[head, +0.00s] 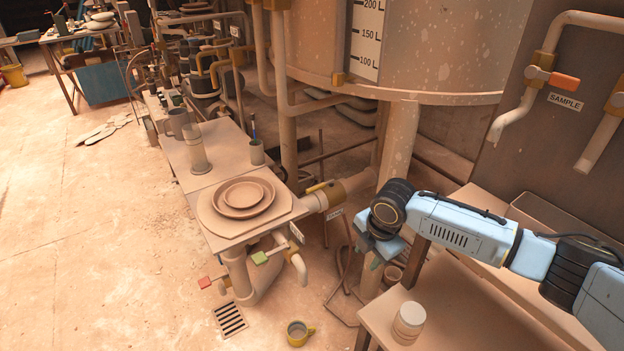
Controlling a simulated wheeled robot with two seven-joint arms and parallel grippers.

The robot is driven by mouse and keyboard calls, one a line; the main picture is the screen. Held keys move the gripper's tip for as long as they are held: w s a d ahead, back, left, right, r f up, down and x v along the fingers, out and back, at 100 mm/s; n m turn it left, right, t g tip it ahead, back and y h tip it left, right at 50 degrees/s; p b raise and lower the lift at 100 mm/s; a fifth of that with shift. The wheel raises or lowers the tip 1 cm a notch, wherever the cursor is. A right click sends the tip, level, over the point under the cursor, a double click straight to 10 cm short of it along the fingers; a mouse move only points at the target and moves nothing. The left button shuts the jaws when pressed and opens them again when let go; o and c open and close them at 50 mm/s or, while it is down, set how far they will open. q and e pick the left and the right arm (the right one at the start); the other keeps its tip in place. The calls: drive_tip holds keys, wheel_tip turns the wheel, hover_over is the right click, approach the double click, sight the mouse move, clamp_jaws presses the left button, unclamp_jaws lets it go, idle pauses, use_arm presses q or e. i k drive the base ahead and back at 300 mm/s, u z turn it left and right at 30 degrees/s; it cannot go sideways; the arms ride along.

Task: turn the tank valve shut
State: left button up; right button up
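The big tank (440,45) with a litre scale stands at the top middle on pale legs. A brass valve (326,196) sits on the pipe low beside the tank, with a small tag (334,215) below it; the tag is too small to read surely, and I cannot tell how its handle is set. My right gripper (377,258) hangs pointing down, to the right of this brass valve and apart from it. Its wrist hides most of the fingers, so their opening is unclear. My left gripper is not in view.
A bench (222,176) holds stacked round dishes (243,196) and cups. Below it are valves with a green handle (260,258) and a red handle (204,282). A sample valve has an orange handle (565,81). A jar (409,318) stands on the near table.

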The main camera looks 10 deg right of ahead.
sight(330, 182)
drive_tip(key=i, duration=1.35)
